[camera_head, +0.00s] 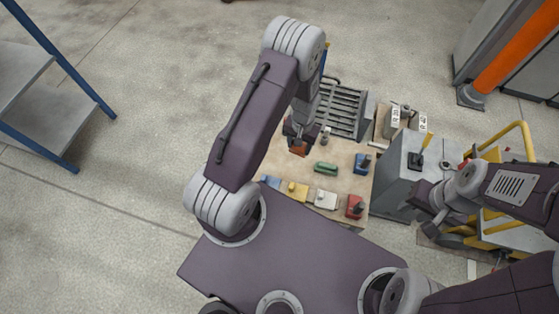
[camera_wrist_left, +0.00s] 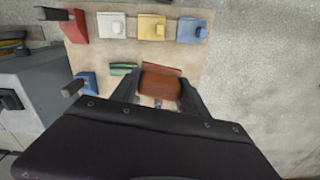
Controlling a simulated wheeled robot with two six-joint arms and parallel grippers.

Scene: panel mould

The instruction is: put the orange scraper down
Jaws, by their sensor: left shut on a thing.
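The orange scraper (camera_head: 298,149) is in my left gripper (camera_head: 299,136), over the far left part of a tan board (camera_head: 335,183). In the left wrist view the scraper (camera_wrist_left: 161,82) shows as an orange-brown block between the two dark fingers of the left gripper (camera_wrist_left: 160,92), which is shut on it. I cannot tell whether the scraper touches the board. My right gripper (camera_head: 432,205) is at the right, in front of a grey cabinet, away from the scraper; its jaws are too unclear to read.
A green block (camera_head: 325,168) lies right of the scraper. Blue (camera_head: 362,163), yellow (camera_head: 294,189), white (camera_head: 326,199) and red (camera_head: 354,207) blocks stand around the board's edges. A grey rack (camera_head: 340,108) is behind; the grey cabinet (camera_head: 395,180) stands right.

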